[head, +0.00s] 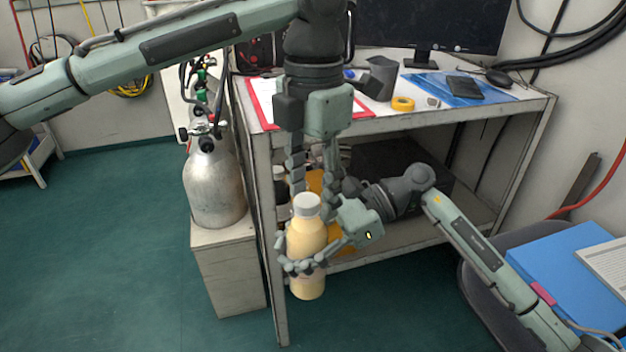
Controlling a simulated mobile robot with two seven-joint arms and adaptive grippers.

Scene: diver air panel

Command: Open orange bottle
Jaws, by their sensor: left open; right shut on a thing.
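A pale orange-yellow bottle (307,241) with a light grey cap (306,204) is upright in front of the shelf unit. My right gripper (298,265) is shut around the bottle's lower body, holding it clear of the floor. The cap is on the bottle. My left gripper (312,192) points down just above the cap, fingers open on either side. I cannot tell whether a finger touches the cap.
A shelf unit (262,160) stands behind, with a clipboard (262,100), orange tape (402,104) and a monitor on top. Orange and dark items on its lower shelf are partly hidden. A silver gas cylinder (215,185) stands left on a box (228,270). A blue folder (565,265) lies right.

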